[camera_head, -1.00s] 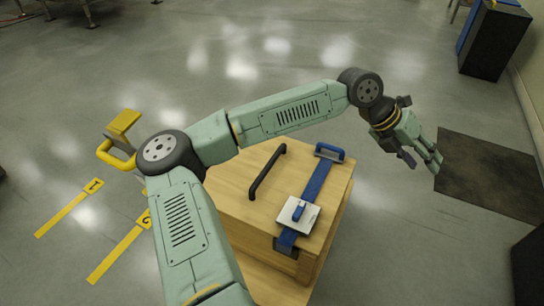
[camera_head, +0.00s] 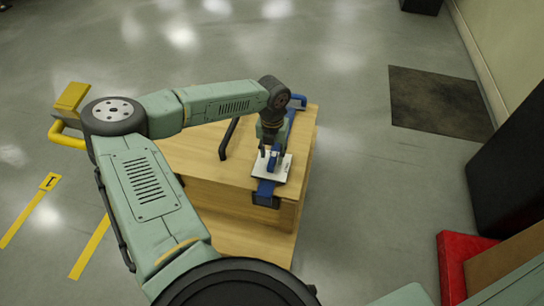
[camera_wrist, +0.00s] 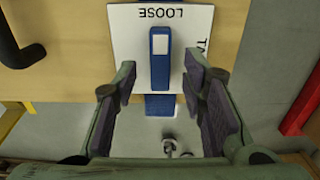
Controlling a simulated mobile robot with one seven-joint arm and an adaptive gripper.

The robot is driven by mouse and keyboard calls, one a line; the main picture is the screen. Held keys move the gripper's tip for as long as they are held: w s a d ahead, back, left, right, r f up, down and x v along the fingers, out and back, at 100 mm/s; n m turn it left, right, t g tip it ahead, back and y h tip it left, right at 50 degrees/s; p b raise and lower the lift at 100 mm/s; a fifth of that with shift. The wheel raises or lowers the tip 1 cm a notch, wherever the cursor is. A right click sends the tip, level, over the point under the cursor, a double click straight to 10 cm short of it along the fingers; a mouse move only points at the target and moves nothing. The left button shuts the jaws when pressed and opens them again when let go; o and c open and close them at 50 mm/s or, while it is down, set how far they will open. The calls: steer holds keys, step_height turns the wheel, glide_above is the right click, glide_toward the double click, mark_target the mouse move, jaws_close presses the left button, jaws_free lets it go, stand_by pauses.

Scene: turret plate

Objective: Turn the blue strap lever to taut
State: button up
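The blue strap lever (camera_head: 273,158) stands on a white plate (camera_head: 282,172) fixed over the blue strap (camera_head: 264,190) on the wooden box. In the wrist view the lever (camera_wrist: 160,58) lines up with the word LOOSE on the plate (camera_wrist: 128,45). Part of another word, starting with "TA", shows at the plate's right edge. My gripper (camera_head: 270,147) points down over the plate. In the wrist view my gripper (camera_wrist: 158,80) is open, its padded fingers on both sides of the lever with gaps. Contact with the lever does not show.
A black handle (camera_head: 229,138) rises from the box top (camera_head: 200,160), left of the plate; it also shows in the wrist view (camera_wrist: 18,45). A red block (camera_head: 458,262) and a dark cabinet (camera_head: 515,165) stand right.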

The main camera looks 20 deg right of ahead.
mark_target(272, 162)
steer(key=shift+f, duration=1.3)
steer(key=shift+c, duration=0.4)
jaws_close()
